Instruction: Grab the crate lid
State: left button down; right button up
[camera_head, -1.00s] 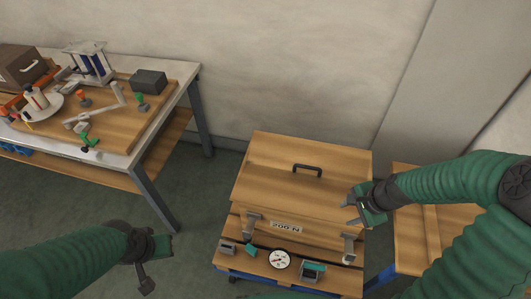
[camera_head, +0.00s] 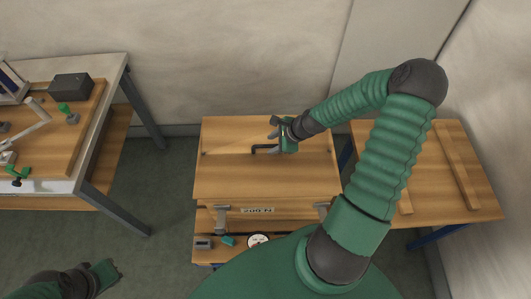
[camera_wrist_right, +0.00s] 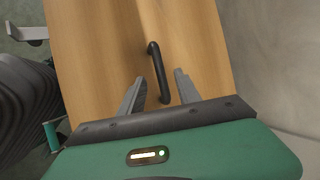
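The crate lid (camera_head: 245,178) is a flat wooden panel on top of the crate (camera_head: 285,217), with latches at the front and a "200 N" label. Its black bar handle (camera_head: 262,149) is partly covered by my right gripper (camera_head: 276,134) in the head view. In the right wrist view, my right gripper (camera_wrist_right: 161,84) is open, with the near end of the handle (camera_wrist_right: 153,62) between its two grey fingers. I see no clear contact with either finger. My left gripper (camera_head: 112,270) is low at the left, away from the crate; its finger opening is unclear.
A workbench (camera_head: 110,72) with a dark box (camera_head: 71,87) and clamps stands at the left. A low wooden table (camera_head: 470,190) stands right of the crate. A wall (camera_head: 230,60) rises behind. My right arm hides part of the crate's front. A dial (camera_head: 258,240) sits there.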

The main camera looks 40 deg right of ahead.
aim_at(268, 145)
jog(key=x, duration=0.4)
jog(key=shift+w+f, duration=0.25)
jog(key=shift+f, duration=0.05)
jog(key=shift+w+a, duration=0.15)
jog(key=shift+a, duration=0.2)
jog(key=shift+r, duration=0.15)
jog(key=c, duration=0.4)
jog(key=shift+d, duration=0.4)
grip_shut()
jog(key=shift+a, duration=0.1)
